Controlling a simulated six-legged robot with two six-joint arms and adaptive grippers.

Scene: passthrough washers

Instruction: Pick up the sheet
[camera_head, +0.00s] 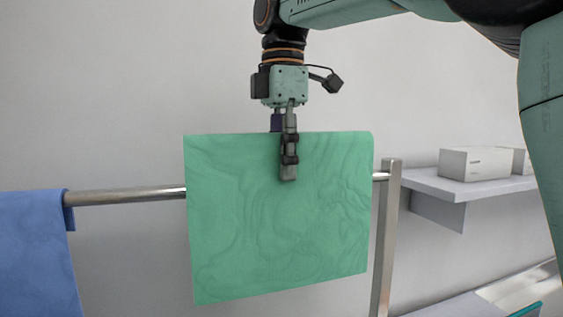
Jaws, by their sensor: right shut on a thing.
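A green sheet (250,220) with a wavy pattern hangs in front of a metal rail in the head view. Its top edge stands above the rail's line, and it hides part of the rail. My right gripper (288,172) comes down from above and is shut on the sheet near the middle of its top edge. One finger shows in front of the sheet; the other is mostly hidden behind it. My left gripper is not in view.
A blue sheet (35,255) hangs over the metal rail (125,196) at the left. A metal post (385,240) holds the rail's right end. A white shelf (440,187) with white boxes (475,163) is at the right. A plain wall stands behind.

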